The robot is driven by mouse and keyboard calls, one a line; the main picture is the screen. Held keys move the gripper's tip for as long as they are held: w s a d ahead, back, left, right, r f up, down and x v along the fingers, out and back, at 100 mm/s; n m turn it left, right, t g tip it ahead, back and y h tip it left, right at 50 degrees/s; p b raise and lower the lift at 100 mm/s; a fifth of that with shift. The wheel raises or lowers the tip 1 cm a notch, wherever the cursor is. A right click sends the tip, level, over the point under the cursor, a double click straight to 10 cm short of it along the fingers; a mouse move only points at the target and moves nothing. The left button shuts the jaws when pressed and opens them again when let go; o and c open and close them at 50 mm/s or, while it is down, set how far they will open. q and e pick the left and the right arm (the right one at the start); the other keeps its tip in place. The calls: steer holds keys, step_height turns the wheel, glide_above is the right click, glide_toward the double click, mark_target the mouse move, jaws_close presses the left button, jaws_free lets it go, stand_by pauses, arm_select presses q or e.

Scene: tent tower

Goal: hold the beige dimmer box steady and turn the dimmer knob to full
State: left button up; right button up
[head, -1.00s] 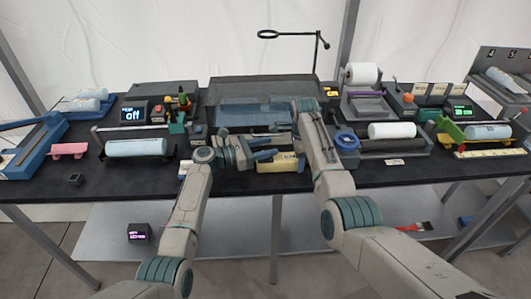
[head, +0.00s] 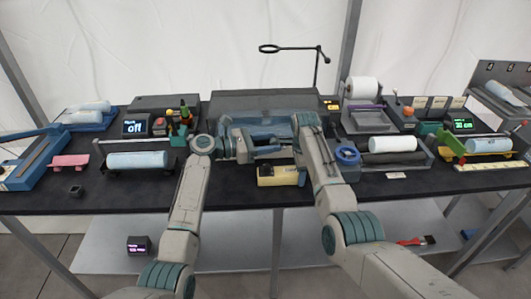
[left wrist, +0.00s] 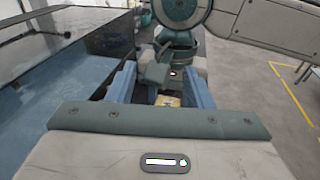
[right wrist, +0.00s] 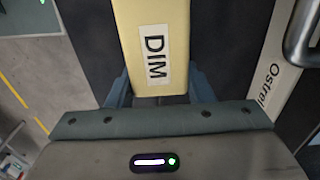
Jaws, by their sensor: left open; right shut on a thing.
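The beige dimmer box (head: 280,176) lies near the front edge of the black table, in the middle of the head view. In the right wrist view the box (right wrist: 150,20) carries a "DIM" label and its near end is between the fingers of my right gripper (right wrist: 160,90), shut on it. My left gripper (head: 282,143) is open, above and behind the box. The left wrist view shows a small beige patch of the box (left wrist: 168,101) between the spread blue fingers. I cannot make out the dimmer knob clearly.
A blue ring (head: 347,155) and a roller unit (head: 392,158) stand close right of my right arm. A translucent blue panel (head: 255,122) lies behind. The table front between box and cradle is mostly clear.

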mark_target(266, 165)
arm_select(q)
steer(key=m+g+y, duration=0.2)
steer(key=y, duration=0.1)
steer(key=m+g+y, duration=0.1)
steer(key=shift+w+d, duration=0.25)
steer(key=a+r+g+y, duration=0.3)
steer(key=a+y, duration=0.3)
steer(key=y, duration=0.2)
steer(key=shift+m, duration=0.3)
steer(key=x, duration=1.1)
steer(key=shift+w+d+f, duration=0.1)
steer(key=shift+d+f, duration=0.05)
steer(key=shift+f, duration=0.2)
steer(key=c, duration=1)
